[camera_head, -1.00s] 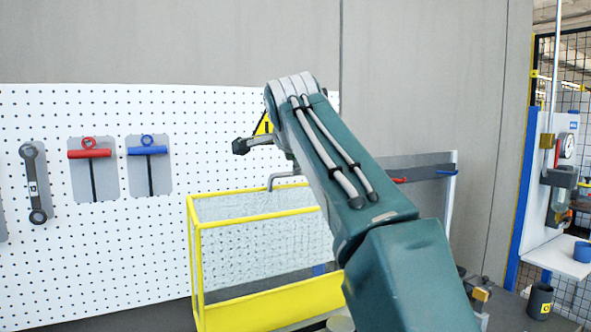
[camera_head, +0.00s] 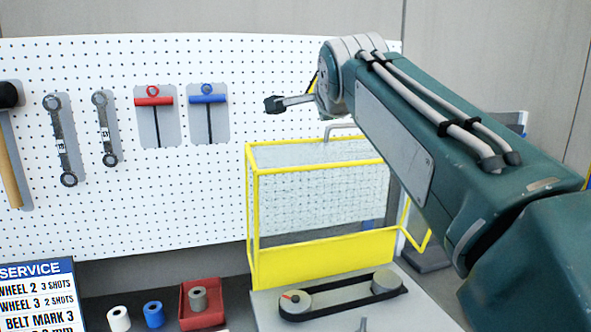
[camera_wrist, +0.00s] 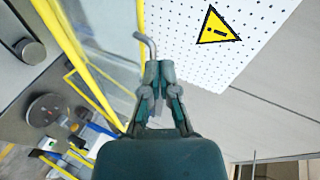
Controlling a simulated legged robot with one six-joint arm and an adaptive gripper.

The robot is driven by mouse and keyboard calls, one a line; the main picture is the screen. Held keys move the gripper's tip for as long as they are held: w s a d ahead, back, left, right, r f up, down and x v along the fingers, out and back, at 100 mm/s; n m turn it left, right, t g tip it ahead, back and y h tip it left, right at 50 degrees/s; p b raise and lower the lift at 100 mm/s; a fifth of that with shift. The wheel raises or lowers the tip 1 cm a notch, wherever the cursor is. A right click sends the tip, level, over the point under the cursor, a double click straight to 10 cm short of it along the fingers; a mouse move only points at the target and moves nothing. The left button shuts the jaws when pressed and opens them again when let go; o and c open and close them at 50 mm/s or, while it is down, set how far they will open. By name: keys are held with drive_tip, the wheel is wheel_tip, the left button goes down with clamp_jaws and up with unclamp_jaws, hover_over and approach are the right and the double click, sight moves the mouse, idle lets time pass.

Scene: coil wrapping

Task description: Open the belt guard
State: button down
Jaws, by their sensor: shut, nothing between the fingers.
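The belt guard (camera_head: 322,250) is a yellow frame with clear mesh panels and a yellow lower panel. It stands upright behind the belt (camera_head: 340,298), which loops around two pulleys and shows uncovered in the head view. A bent grey handle (camera_head: 342,127) rises from the guard's top edge; it also shows in the wrist view (camera_wrist: 146,45). My gripper (camera_head: 275,104) is up and left of the handle in the head view. In the wrist view its fingers (camera_wrist: 159,70) are together and empty, close to the handle in the picture; contact cannot be told.
A white pegboard (camera_head: 220,190) with hanging tools stands behind. A service sign (camera_head: 37,297), white and blue rolls (camera_head: 153,313) and a red holder (camera_head: 202,305) are at the lower left. A yellow warning triangle (camera_wrist: 217,27) is on the pegboard.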

drive_tip(key=s+a+f+t+y, duration=0.2)
drive_tip(key=s+f+t+y, duration=0.35)
drive_tip(key=s+f, duration=1.05)
approach(276, 153)
drive_tip(key=shift+w+a+f+t, duration=0.2)
drive_tip(key=shift+w+a+t, duration=0.05)
drive_tip(key=shift+w, duration=0.3)
drive_tip(key=shift+g+h, duration=0.45)
drive_tip(key=shift+g, duration=0.35)
drive_tip(key=w+a+r, duration=0.1)
drive_tip(key=w, duration=0.1)
drive_tip(key=w+r, duration=0.2)
drive_tip(key=w, duration=0.1)
drive_tip(key=w+a+r, duration=0.1)
drive_tip(key=w+r, duration=0.1)
drive_tip(key=w, duration=0.1)
drive_tip(key=shift+w+a, duration=0.15)
drive_tip(key=shift+a, duration=0.2)
